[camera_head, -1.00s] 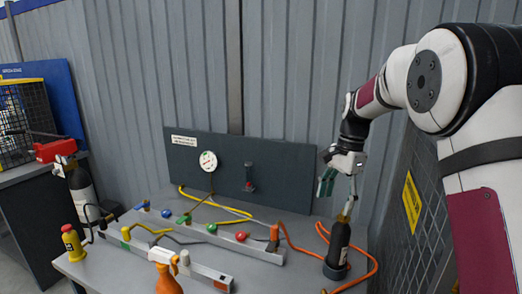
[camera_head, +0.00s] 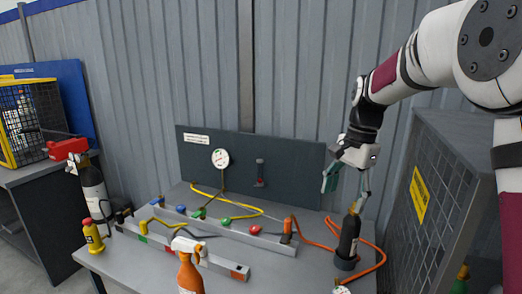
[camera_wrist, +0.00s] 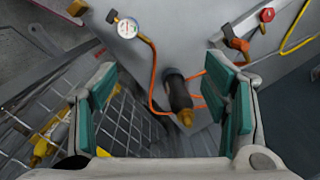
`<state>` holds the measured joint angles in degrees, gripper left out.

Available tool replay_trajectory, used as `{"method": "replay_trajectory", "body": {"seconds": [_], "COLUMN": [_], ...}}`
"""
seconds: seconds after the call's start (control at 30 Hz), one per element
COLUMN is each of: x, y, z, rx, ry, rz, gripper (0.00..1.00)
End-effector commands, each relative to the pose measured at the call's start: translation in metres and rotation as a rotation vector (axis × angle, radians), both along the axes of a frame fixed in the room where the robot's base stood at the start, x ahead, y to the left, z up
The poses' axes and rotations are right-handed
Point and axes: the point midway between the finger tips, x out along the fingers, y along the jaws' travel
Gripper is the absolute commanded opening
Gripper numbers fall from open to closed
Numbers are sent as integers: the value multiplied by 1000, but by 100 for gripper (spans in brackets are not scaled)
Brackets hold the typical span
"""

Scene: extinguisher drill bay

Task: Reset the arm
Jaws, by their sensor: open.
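My gripper (camera_head: 346,186) is open and empty, above the right end of the grey workbench (camera_head: 122,256). Its two teal-padded fingers stand wide apart in the wrist view (camera_wrist: 168,105). Below it a black bottle (camera_head: 349,236) with a brass top stands upright in a dark round holder on the bench. The bottle (camera_wrist: 179,92) shows between the fingers in the wrist view, apart from both. The arm reaches in from the upper right.
A mesh cage (camera_head: 445,190) with a yellow label stands close on the right. An orange hose (camera_head: 381,250) loops around the bottle. Rails with coloured knobs (camera_head: 226,221), a backboard gauge (camera_head: 220,158) and an orange spray bottle (camera_head: 189,272) occupy the bench. A black cylinder (camera_head: 93,188) stands left.

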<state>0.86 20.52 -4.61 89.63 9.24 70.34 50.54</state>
Motion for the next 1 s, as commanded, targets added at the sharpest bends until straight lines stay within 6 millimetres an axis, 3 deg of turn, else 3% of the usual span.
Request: {"method": "replay_trajectory", "body": {"seconds": [0.27,0.53,0.8,1.0], "x": [-56,-146,-235,-283], "y": [3,7,9,8], "z": [39,68,62,43], "rx": [-27,-102,-214,-301], "ry": [-100,-241,-363,-425], "rz": [174,451,731,902], "gripper": [69,69,69,69]}}
